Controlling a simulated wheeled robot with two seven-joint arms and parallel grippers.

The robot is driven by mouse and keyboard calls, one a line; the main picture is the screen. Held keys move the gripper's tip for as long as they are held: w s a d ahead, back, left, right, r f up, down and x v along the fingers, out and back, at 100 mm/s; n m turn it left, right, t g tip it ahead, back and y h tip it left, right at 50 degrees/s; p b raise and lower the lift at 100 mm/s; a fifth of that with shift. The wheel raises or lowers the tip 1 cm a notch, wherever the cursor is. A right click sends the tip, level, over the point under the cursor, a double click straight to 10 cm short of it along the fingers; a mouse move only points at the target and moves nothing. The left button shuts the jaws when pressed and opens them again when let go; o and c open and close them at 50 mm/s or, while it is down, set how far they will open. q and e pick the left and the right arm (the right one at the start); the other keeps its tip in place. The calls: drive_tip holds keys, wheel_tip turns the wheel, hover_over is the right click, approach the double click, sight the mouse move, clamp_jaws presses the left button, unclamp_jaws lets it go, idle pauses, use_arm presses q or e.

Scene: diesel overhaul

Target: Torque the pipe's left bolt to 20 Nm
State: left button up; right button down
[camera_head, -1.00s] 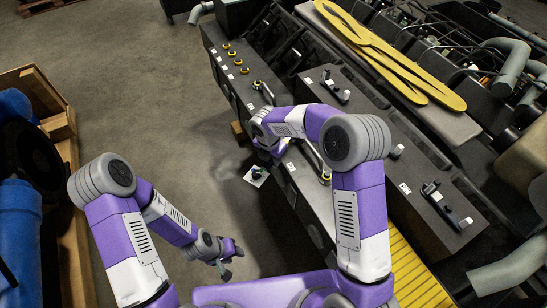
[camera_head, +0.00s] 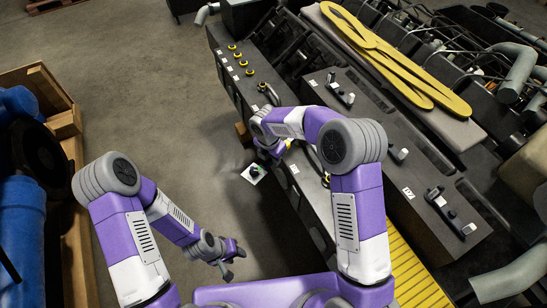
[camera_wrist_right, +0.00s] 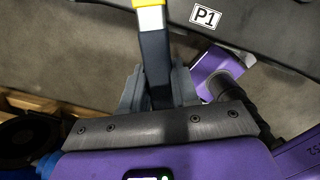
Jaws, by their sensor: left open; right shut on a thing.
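My right gripper (camera_wrist_right: 157,95) is shut on a dark bar-like tool (camera_wrist_right: 153,55) with a yellow and white end, seen in the right wrist view. The tool points away from the gripper; its far end is out of frame. In the head view my right gripper (camera_head: 272,150) is beside the near side of the dark block, mostly hidden by its own arm. A curved dark pipe (camera_head: 269,94) with a yellow-ringed end is on the block beyond it. I cannot make out the pipe's left bolt. My left gripper (camera_head: 229,262) is open and empty, low over the floor.
A P1 label (camera_wrist_right: 205,16) is on the grey surface above the tool. Several yellow-ringed fittings (camera_head: 240,62) line the block's left edge. Yellow gaskets (camera_head: 395,60) lie on the engine at the back. A wooden crate (camera_head: 72,150) stands at left, with bare floor between.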

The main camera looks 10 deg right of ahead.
drive_tip(key=shift+w+a+r, duration=0.15)
drive_tip(key=shift+w+a, duration=0.2)
drive_tip(key=shift+w+m, duration=0.1)
drive_tip(key=shift+m, duration=0.2)
drive_tip(key=shift+w+a+m, duration=0.2)
drive_tip(key=shift+a+m, duration=0.05)
drive_tip(key=shift+m, duration=0.05)
drive_tip(key=shift+w+a+m, duration=0.2)
drive_tip(key=shift+w+m, duration=0.1)
drive_tip(key=shift+w, duration=0.05)
drive_tip(key=shift+w+a, duration=0.1)
idle(0.4)
drive_tip(key=shift+w+a+m+p, duration=0.15)
drive_tip(key=shift+w+m+p, duration=0.1)
drive_tip(key=shift+m+p, duration=0.05)
idle(0.3)
